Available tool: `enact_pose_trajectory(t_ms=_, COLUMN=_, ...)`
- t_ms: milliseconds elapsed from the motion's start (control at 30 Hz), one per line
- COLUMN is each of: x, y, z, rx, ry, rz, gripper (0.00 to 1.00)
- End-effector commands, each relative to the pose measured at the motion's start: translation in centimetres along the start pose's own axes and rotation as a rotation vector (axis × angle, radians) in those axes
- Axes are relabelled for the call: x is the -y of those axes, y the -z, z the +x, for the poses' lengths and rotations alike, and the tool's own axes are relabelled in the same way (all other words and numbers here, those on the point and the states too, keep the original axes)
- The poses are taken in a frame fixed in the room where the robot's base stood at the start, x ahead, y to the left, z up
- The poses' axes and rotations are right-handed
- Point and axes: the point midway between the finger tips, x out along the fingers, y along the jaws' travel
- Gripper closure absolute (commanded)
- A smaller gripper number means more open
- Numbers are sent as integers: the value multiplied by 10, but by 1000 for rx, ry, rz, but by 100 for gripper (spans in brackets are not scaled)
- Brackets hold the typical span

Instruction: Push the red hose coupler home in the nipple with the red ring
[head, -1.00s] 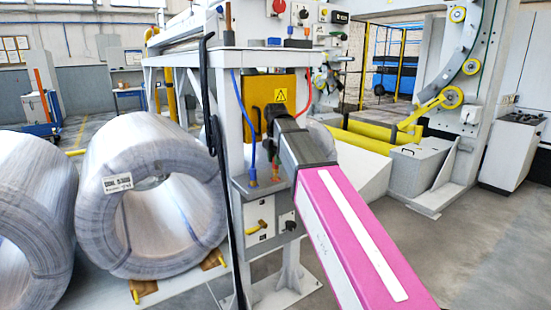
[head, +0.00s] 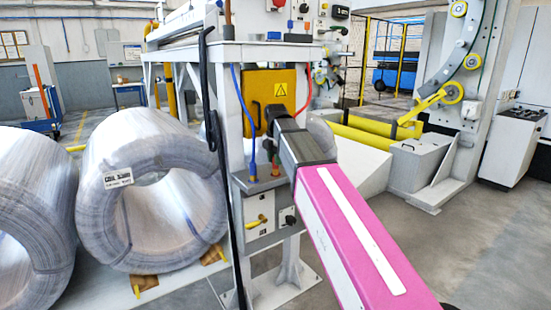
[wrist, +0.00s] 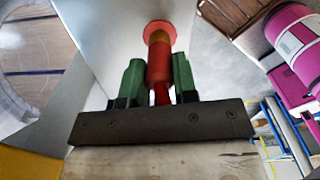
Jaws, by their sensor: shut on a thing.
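In the wrist view the red hose coupler (wrist: 159,62) stands upright between the two green fingers of my gripper (wrist: 158,80), which is shut on it. A short piece of red hose (wrist: 162,93) shows below it, between the finger bases. At its far end is a wider orange-red ring (wrist: 160,32) with a brassy patch; I cannot tell whether a gap remains there. In the head view the red hose (head: 308,85) runs down behind my wrist, and my fingers and the coupler are hidden. A copper-coloured fitting (head: 275,169) shows beside the blue hose's end.
The blue hose (head: 245,120) hangs along the grey machine frame (head: 228,100). A yellow panel (head: 272,92) with a warning sign is behind my wrist. A black cable (head: 211,130) hangs on the left. Large wrapped coils (head: 105,235) stand on the left.

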Motion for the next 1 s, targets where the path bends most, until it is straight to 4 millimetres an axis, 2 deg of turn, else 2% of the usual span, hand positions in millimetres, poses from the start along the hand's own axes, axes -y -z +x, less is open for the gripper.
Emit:
enact_pose_trajectory(t_ms=33, x=0, y=0, z=1, rx=0, ry=0, rz=0, gripper=67)
enact_pose_trajectory(t_ms=100, x=0, y=0, z=1, rx=0, ry=0, rz=0, gripper=44)
enact_pose_trajectory(t_ms=400, x=0, y=0, z=0, rx=0, ry=0, rz=0, gripper=43)
enact_pose_trajectory(t_ms=533, x=-1, y=0, z=-7, rx=0, ry=-1, rz=0, gripper=43)
enact_pose_trajectory(t_ms=1000, x=-1, y=0, z=-83, rx=1, ry=-1, rz=0, gripper=43)
